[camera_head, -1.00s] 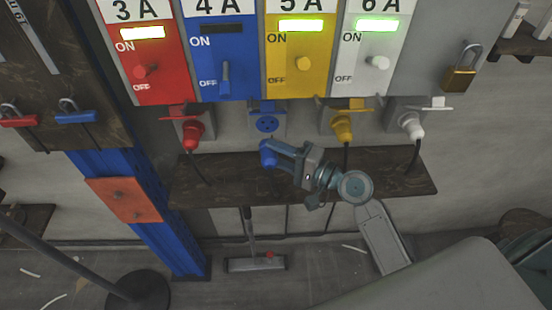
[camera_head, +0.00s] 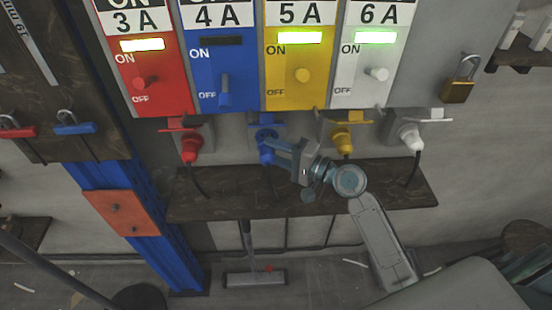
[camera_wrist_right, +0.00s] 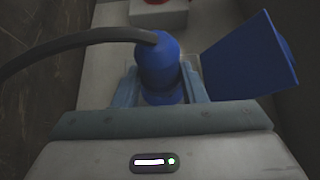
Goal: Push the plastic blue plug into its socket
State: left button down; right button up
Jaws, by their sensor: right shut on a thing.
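The blue plug (camera_head: 266,154) is held at the blue socket (camera_head: 266,134) under the blue 4 A switch panel. My right gripper (camera_head: 279,149) is shut on the plug, reaching it from the right. In the right wrist view the plug (camera_wrist_right: 158,65) sits between the two fingers, with a dark cable running off to the left. The socket's raised blue cover (camera_wrist_right: 250,58) stands to the right of the plug there. The plug covers part of the socket face, and I cannot tell how deep it sits. My left gripper is not in view.
A red plug (camera_head: 190,148) on the left and a yellow plug (camera_head: 342,139) on the right flank the blue socket. A white plug (camera_head: 411,137) is farther right. A dark shelf (camera_head: 225,200) runs below, and hanging cables pass in front of it.

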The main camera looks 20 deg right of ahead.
jog(key=shift+w+d, duration=0.1)
jog(key=shift+w, duration=0.25)
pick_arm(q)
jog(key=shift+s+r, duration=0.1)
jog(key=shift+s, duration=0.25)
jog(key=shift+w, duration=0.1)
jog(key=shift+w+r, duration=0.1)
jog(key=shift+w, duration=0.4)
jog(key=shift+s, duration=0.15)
pick_arm(e)
jog(key=shift+r, duration=0.1)
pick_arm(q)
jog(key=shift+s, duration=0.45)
